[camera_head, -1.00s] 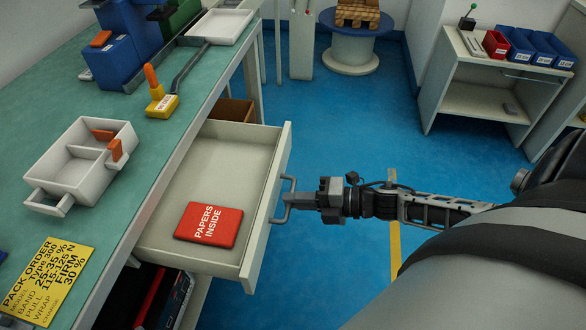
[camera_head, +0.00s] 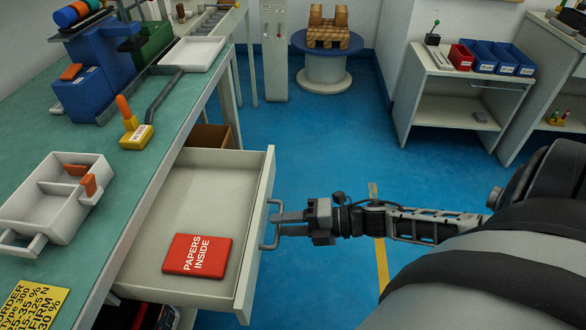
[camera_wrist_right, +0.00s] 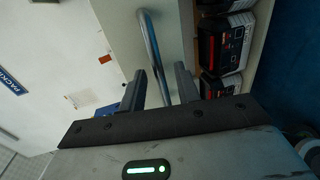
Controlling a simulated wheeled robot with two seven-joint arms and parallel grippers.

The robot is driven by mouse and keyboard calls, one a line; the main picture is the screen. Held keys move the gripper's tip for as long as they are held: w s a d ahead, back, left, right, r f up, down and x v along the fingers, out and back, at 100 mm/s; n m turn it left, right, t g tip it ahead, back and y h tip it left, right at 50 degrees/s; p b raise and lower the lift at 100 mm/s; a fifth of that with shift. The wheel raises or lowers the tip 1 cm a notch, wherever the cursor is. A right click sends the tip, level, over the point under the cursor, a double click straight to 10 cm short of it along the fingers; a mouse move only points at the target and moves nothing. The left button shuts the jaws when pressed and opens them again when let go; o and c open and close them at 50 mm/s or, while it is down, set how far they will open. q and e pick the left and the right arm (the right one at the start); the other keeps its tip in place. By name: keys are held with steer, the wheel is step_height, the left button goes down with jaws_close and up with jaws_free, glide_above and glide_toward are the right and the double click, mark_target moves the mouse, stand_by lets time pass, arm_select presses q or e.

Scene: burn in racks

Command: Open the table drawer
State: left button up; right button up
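The table drawer (camera_head: 185,290) is pulled well out of the green-topped table (camera_head: 110,187). A red "PAPERS INSIDE" packet (camera_head: 197,255) lies in it. Its grey bar handle (camera_head: 265,237) is on the front panel; the handle also shows in the right wrist view (camera_wrist_right: 152,45). My right gripper (camera_head: 277,223) is at the handle. Its fingers are spread apart, with the bar between them in the right wrist view (camera_wrist_right: 158,88), and I see a gap on each side of the bar. My left gripper is not in view.
On the table stand a white divided tray (camera_head: 75,215), a yellow tool with an orange handle (camera_head: 135,134) and a yellow order card (camera_head: 28,305). A shelf unit with blue bins (camera_head: 470,95) stands at the back right. Blue floor lies clear beyond my right arm.

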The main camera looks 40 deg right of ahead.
steer(key=shift+s, duration=0.1)
arm_select(q)
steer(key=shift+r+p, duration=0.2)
steer(key=shift+p, duration=0.6)
arm_select(e)
steer(key=v, duration=1.5)
steer(key=shift+s+d, duration=0.2)
steer(key=shift+d, duration=0.15)
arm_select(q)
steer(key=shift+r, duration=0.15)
